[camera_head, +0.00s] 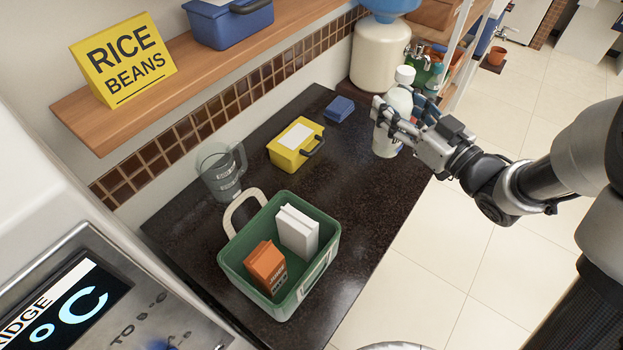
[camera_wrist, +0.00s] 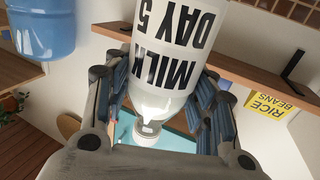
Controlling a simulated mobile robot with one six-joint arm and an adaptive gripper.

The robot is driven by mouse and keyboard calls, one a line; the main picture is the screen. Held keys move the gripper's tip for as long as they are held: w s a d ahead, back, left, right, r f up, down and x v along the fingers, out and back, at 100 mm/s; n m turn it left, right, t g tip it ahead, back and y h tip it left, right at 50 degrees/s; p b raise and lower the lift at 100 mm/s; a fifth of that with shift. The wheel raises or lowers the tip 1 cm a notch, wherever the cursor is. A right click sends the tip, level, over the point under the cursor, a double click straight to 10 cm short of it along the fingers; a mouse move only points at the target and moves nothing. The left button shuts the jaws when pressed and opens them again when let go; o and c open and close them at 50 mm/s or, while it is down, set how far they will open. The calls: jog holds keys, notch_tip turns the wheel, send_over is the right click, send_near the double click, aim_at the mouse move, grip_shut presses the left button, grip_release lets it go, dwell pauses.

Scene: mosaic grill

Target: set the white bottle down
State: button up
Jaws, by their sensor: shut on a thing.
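The white bottle (camera_head: 401,100) is upright at the far right end of the dark counter (camera_head: 345,205). My gripper (camera_head: 400,118) is shut around its body from the right. In the wrist view the bottle (camera_wrist: 172,62) appears upside down between my gripper's fingers (camera_wrist: 155,105), with the words MILK DAY 5 and a white cap. The bottle's base is at or just above the counter; I cannot tell whether it touches.
A blue box (camera_head: 340,108), yellow box (camera_head: 296,144), clear jug (camera_head: 221,172) and green bin (camera_head: 230,262) with cartons stand on the counter. A large water dispenser (camera_head: 379,55) is behind the bottle. The counter's right edge is close by; its middle is clear.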

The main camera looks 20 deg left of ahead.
notch_tip(320, 180, down, 20)
jog(key=s+a+n+g+y+b, duration=0.1)
jog(key=s+g+b, duration=0.1)
jog(key=b, duration=0.5)
jog(key=shift+n, duration=0.3)
jog(key=shift+s, duration=0.15)
jog(key=shift+f, duration=0.25)
jog(key=o, duration=1.5)
